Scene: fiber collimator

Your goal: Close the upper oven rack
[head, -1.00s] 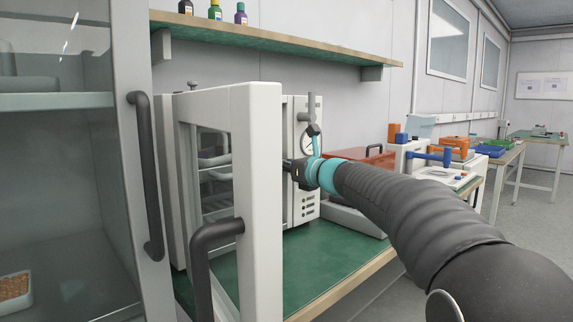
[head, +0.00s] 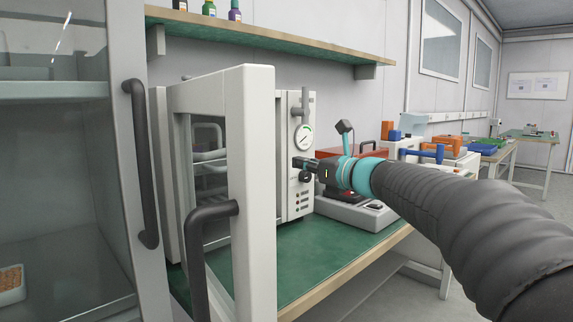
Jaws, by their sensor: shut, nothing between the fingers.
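The white oven (head: 299,150) stands on the green-topped bench with its door (head: 252,190) swung open toward me. The door has a dark handle (head: 212,209) and a glass pane. Through the pane I see the oven's inside with metal racks (head: 208,158); the upper rack's exact position is hard to tell behind the door. My gripper (head: 299,163) is in front of the oven's control panel, below the round gauge (head: 304,137), to the right of the door. It is shut and holds nothing. I cannot tell whether its tip touches the panel.
A glass cabinet with a dark handle (head: 141,165) stands close on the left. A shelf (head: 270,38) with bottles is above the oven. A grey device (head: 352,211) and a red box (head: 366,150) are right of the oven. The green bench top (head: 300,258) is clear in front.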

